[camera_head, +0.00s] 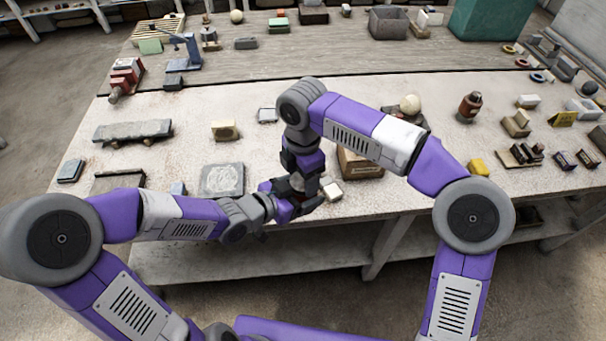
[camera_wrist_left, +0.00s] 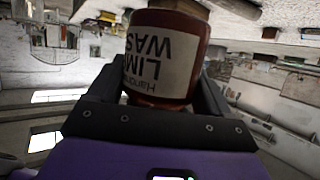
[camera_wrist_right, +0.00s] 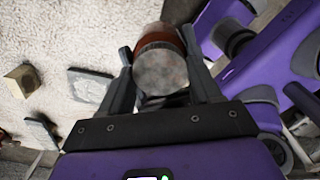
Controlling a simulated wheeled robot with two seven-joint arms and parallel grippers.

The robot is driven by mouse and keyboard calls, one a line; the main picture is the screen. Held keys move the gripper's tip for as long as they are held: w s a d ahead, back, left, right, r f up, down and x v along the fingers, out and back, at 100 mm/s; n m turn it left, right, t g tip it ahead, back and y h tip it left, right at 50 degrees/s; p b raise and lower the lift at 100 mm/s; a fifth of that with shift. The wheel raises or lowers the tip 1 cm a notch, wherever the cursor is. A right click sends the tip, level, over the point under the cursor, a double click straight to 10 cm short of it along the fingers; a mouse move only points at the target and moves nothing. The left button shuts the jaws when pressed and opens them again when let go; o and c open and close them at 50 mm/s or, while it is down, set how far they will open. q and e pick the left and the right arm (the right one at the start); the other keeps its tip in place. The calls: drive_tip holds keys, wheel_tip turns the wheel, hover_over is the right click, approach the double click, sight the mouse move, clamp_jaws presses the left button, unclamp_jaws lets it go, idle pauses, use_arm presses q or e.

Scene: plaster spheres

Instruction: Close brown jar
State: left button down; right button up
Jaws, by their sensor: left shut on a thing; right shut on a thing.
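A brown jar with a white label reading "LIME WASH" stands between the fingers of my left gripper (camera_wrist_left: 165,80) in the left wrist view; the jar (camera_wrist_left: 160,95) appears upside down there. My left gripper is shut on the jar's body. In the right wrist view a round grey lid (camera_wrist_right: 160,70) sits between the fingers of my right gripper (camera_wrist_right: 160,62), which is shut on it. The brown jar (camera_wrist_right: 158,36) shows right behind the lid; I cannot tell whether they are tightly joined. In the head view both grippers (camera_head: 297,186) meet near the table's front edge and mostly hide the jar.
A grey slab (camera_head: 222,180) lies left of the grippers. Another brown bottle (camera_head: 470,106) stands farther right. The table's middle left has free room.

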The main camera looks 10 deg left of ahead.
drive_tip(key=shift+m, duration=0.4)
drive_tip(key=o, duration=1.2)
drive_tip(key=shift+r, duration=0.1)
drive_tip(key=shift+r, duration=2.15)
drive_tip(key=shift+o, duration=0.9)
